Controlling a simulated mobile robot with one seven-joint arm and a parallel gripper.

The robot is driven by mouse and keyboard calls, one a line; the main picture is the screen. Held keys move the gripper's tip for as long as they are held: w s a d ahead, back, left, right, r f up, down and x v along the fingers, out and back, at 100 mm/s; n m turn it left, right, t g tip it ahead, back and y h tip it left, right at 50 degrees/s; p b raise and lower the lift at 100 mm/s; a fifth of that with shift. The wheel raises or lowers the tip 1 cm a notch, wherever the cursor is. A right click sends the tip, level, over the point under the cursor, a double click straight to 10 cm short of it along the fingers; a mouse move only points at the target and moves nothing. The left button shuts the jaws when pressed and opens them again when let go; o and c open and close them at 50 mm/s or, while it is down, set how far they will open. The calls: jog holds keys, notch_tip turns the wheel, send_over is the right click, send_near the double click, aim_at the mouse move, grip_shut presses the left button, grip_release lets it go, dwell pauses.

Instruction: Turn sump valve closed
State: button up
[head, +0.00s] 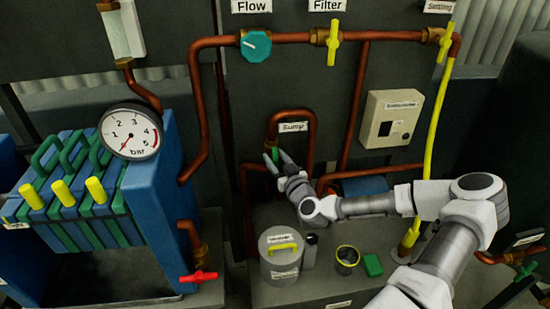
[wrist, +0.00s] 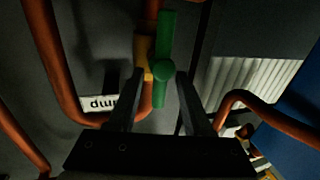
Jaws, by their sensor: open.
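The sump valve has a green lever handle (wrist: 165,55) with a round hub, on a brass body (wrist: 142,55) on a copper pipe. In the wrist view the handle stands nearly upright, roughly in line with the pipe. In the head view only a small green part of the handle (head: 274,153) shows below the Sump label (head: 293,127). My gripper (wrist: 160,76) is open, with a fingertip on either side of the handle's lower half. Gaps show between the fingers and the handle, and I cannot tell whether either touches. In the head view my gripper (head: 278,158) is at the valve.
Copper pipes (head: 313,140) loop around the valve. Below stand a lidded canister (head: 281,262) with a yellow handle, a dark cup (head: 347,258) and a green block (head: 373,265). A pressure gauge (head: 130,132) is at left.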

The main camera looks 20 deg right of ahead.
jog(key=shift+w, duration=0.35)
grip_shut()
